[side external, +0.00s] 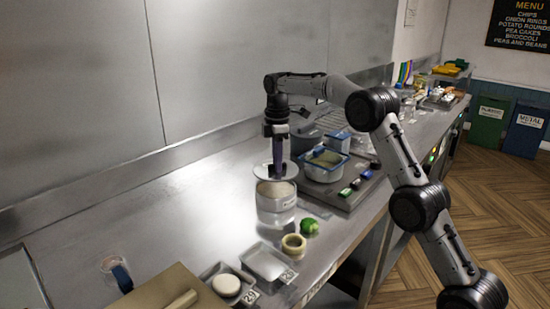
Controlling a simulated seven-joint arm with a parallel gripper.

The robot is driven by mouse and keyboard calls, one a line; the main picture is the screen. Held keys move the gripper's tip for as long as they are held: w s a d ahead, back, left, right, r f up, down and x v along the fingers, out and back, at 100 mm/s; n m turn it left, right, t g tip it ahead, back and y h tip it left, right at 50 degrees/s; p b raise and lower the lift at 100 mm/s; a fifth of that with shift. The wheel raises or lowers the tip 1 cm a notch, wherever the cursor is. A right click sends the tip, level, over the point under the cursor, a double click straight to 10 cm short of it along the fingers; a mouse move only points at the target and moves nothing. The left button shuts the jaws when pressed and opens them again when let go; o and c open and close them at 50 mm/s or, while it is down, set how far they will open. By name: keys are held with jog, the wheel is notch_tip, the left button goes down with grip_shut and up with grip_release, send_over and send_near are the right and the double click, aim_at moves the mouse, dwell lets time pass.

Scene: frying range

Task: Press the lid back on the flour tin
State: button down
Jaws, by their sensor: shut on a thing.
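The flour tin (276,203) is a pale round container with a label, standing on the steel counter near the middle of the side external view. Its pale contents show at the top. My gripper (277,172) points straight down above the tin. The fingertips are small here and partly merge with the lid.
A green pepper-like item (309,227), a cream ring (293,246) and a metal tray (268,263) lie in front. The counter left of the tin is clear.

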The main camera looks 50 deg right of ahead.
aim_at(277, 175)
jog(key=shift+f, duration=2.25)
jog(key=shift+f, duration=0.2)
dwell(0.6)
jog(key=c, duration=0.7)
grip_release()
jog(key=shift+c, duration=0.2)
jog(key=shift+o, duration=0.3)
jog(key=o, duration=0.4)
jog(key=shift+r, duration=0.1)
jog(key=shift+r, duration=3.4)
